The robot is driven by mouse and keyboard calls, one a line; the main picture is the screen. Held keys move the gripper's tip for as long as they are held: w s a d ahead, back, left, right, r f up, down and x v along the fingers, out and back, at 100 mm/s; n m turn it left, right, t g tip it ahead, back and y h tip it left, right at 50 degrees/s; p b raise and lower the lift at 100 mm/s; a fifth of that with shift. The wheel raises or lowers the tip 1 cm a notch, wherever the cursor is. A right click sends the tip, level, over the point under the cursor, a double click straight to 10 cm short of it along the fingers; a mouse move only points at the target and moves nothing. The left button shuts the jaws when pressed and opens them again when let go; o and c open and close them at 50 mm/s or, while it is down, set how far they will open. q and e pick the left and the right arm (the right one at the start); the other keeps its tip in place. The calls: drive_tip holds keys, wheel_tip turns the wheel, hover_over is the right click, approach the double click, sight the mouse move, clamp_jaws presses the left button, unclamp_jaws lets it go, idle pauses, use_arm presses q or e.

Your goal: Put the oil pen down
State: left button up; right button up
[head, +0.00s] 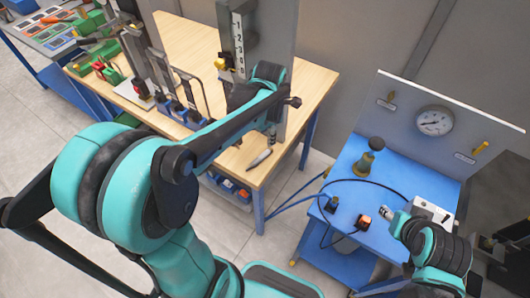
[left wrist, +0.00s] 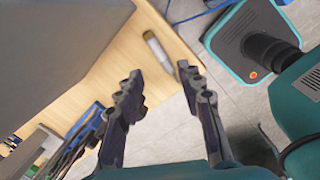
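The oil pen (head: 260,159), a small grey and dark stick shape, lies on the wooden bench top near its front right corner. In the left wrist view the pen (left wrist: 157,50) lies flat on the wood close to the edge, beyond the fingertips and apart from them. My left gripper (head: 272,130) points down above that corner. In the left wrist view its two fingers (left wrist: 160,76) are spread with nothing between them. My right arm is at the lower right by the blue cart; its fingers are not clear.
The wooden bench (head: 315,85) carries a grey upright panel with a numbered scale (head: 238,45) and a blue rack (head: 182,112). A blue cart (head: 348,190) at the right holds a brass-green oil can (head: 368,160), cables and a pressure gauge panel (head: 435,121). Floor separates them.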

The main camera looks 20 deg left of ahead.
use_arm(q)
drive_tip(key=s+d+r+m+t, duration=0.2)
drive_tip(key=s+m, duration=0.4)
drive_tip(key=m, duration=0.8)
drive_tip(key=s+d+r+m+t, duration=0.2)
drive_tip(key=s+m, duration=0.5)
drive_tip(key=m, duration=0.7)
drive_tip(key=shift+d+t+h, duration=0.3)
drive_tip(key=shift+d+t, duration=0.15)
drive_tip(key=shift+t, duration=0.55)
drive_tip(key=shift+f, duration=0.1)
drive_tip(key=shift+f+b, duration=2.4)
drive_tip(key=shift+b, duration=0.1)
